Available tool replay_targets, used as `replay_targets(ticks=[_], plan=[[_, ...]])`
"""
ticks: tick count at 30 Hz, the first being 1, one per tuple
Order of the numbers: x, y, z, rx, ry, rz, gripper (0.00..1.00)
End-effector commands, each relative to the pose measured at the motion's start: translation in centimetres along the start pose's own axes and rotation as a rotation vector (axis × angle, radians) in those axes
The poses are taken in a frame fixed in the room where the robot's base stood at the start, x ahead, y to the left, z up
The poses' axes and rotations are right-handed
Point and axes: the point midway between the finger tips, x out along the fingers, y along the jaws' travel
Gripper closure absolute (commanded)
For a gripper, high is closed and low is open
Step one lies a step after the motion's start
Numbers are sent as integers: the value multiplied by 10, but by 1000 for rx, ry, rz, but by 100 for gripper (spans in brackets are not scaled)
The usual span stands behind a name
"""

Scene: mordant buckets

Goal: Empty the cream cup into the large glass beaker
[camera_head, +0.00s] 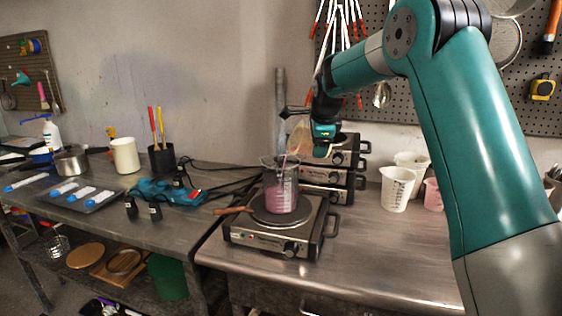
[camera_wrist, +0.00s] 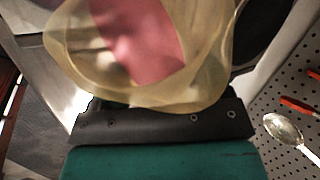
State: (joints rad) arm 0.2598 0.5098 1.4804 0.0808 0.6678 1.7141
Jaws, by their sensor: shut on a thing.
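The large glass beaker (camera_head: 281,190) stands upright on a hot plate and holds pink liquid. My gripper (camera_head: 302,122) is above it and slightly to the right, shut on the cream cup (camera_head: 299,140), which is tilted over the beaker's mouth. A thin pinkish line runs between the cup and the beaker; I cannot tell if it is a stream or a rod. In the wrist view the translucent cream cup (camera_wrist: 75,50) fills the top, against my dark gripper (camera_wrist: 165,122). Pink shows inside or through it. The cup's lip is partly hidden.
More hot plates (camera_head: 335,180) are stacked behind. White measuring cups (camera_head: 397,190) and a pink cup (camera_head: 433,195) stand to the right. The metal bench front is clear (camera_head: 385,250).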

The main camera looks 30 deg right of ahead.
Motion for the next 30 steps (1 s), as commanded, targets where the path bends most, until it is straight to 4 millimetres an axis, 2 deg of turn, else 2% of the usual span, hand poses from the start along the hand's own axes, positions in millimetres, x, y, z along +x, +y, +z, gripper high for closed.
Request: replay_targets(ticks=[30], plan=[[-7, -2, 7, -42, 76, -18, 60]])
